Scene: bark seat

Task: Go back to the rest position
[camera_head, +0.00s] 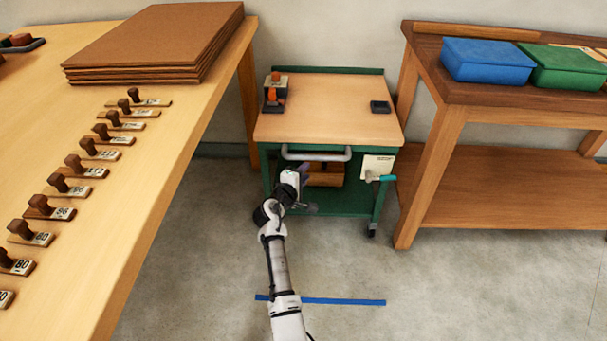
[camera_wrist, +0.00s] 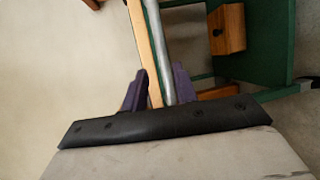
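My gripper (camera_head: 303,172) is in front of the green cart, just below the left part of its pale handle bar (camera_head: 316,156). In the wrist view its two purple fingers (camera_wrist: 160,88) stand apart. The handle bar (camera_wrist: 156,40) and the wooden edge of the cart top run through the view between the fingers. Neither finger is visibly closed on the bar, and I cannot tell how deep it lies between them. My arm stretches forward from the bottom of the head view.
The green cart with a wooden top (camera_head: 335,118) carries small items. A long table (camera_head: 150,205) with stamps and brown boards (camera_head: 160,40) is on the left. A wooden bench (camera_head: 440,130) with blue (camera_head: 487,62) and green boxes (camera_head: 566,68) is right. Floor (camera_head: 450,290) is free at front right.

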